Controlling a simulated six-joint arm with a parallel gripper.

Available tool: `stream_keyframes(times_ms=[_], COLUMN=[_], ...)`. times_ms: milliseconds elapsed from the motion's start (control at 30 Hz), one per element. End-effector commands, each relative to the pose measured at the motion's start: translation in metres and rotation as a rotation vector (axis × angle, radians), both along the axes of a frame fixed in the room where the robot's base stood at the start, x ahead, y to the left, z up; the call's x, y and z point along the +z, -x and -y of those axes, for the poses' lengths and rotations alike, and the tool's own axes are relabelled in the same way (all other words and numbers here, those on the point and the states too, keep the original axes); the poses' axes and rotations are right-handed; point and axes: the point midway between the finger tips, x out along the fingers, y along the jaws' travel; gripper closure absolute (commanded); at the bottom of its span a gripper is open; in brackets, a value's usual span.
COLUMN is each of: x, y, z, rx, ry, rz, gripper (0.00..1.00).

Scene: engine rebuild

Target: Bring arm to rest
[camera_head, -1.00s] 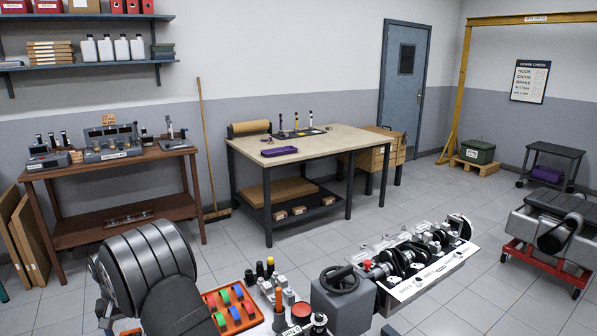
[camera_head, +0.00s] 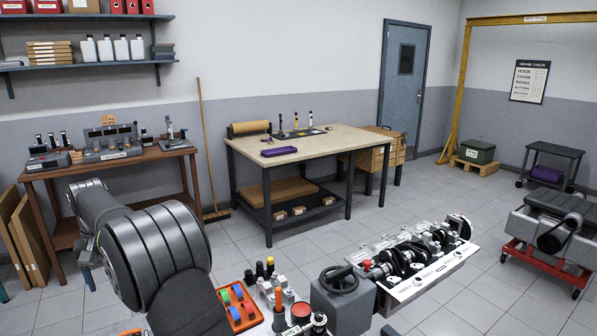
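My arm (camera_head: 155,250) shows at the lower left as large dark grey rounded links. It stands in front of the brown bench and beside the orange tray. My gripper is not in view, so its fingers and anything in them cannot be seen. An engine block (camera_head: 425,275) with a dark crankshaft lies along the stand at the lower middle right. No part of my arm in view touches it.
An orange tray (camera_head: 236,323) of coloured rings and several small bottles sit right of my arm. A grey box with a black handwheel (camera_head: 338,280) adjoins the engine. A brown bench (camera_head: 60,173), a workbench (camera_head: 345,140) and a red-framed cart (camera_head: 545,262) stand around. The middle floor is clear.

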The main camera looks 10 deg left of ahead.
Motion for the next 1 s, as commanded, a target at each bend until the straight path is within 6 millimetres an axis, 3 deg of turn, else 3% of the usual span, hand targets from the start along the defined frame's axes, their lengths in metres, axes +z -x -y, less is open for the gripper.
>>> stream_keyframes(times_ms=[1000], x=[-0.0013], y=[-0.0008], z=[-0.0029], rx=[0.802], ry=[0.001], rz=[0.000], gripper=[0.27])
